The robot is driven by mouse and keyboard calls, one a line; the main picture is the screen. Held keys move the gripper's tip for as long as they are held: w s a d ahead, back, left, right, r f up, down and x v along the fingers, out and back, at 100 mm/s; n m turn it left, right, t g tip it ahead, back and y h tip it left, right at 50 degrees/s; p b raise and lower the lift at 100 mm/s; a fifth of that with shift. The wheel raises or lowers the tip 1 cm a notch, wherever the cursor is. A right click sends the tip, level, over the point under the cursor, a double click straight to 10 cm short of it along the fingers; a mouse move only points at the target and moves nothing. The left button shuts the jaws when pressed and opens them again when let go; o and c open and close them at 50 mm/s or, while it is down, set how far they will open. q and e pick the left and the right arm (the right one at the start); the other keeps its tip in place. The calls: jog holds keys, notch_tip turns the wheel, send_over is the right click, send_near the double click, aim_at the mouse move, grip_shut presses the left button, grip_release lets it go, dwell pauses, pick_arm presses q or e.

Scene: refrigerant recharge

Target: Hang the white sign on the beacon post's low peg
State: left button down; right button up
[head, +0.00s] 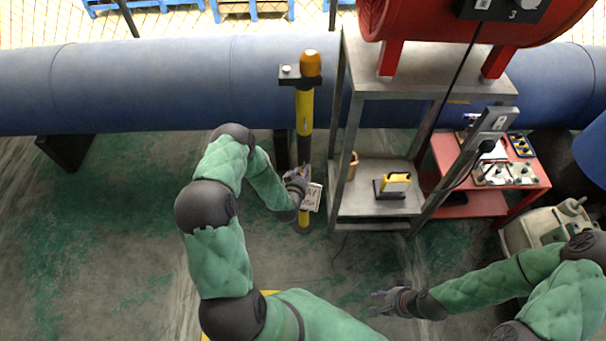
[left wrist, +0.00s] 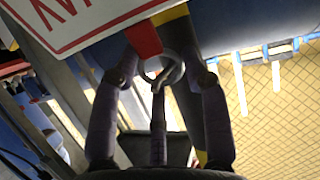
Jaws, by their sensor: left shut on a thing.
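The white sign (head: 312,198) with red lettering hangs from my left gripper (head: 300,177) beside the beacon post. In the left wrist view the sign (left wrist: 75,22) fills the upper left, and its red strap (left wrist: 143,38) ends in a grey ring (left wrist: 162,68) between the fingertips of my left gripper (left wrist: 160,78), which is shut on it. The yellow-and-black beacon post (head: 304,112) stands upright, with an orange lamp (head: 310,62) on top. I cannot make out the low peg; the hand and sign cover that part. My right gripper (head: 384,301) is open and empty above the floor.
A metal shelf rack (head: 375,208) stands close right of the post, holding a yellow-and-black device (head: 393,183). A red cart (head: 455,160) with tools is further right. A large blue pipe (head: 150,85) runs behind. The floor to the left is clear.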

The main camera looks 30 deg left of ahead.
dwell(0.4)
pick_arm(q)
jog(key=c, duration=0.6)
grip_release()
jog(key=shift+o, duration=0.2)
jog(key=shift+s, duration=0.1)
jog(key=v, duration=1.2)
jog(key=s+d+f+m+g+h, duration=0.1)
jog(key=s+d+f+g+h, duration=0.25)
jog(key=d, duration=0.55)
jog(key=s+d+f+g+h, duration=0.3)
jog(key=s+d+f+g, duration=0.15)
jog(key=d, duration=0.45)
jog(key=s+d+r+g+h, duration=0.1)
jog(key=s+d+g, duration=0.3)
jog(key=s, duration=0.4)
jog(key=shift+r+m, duration=0.25)
jog(key=shift+m, duration=0.05)
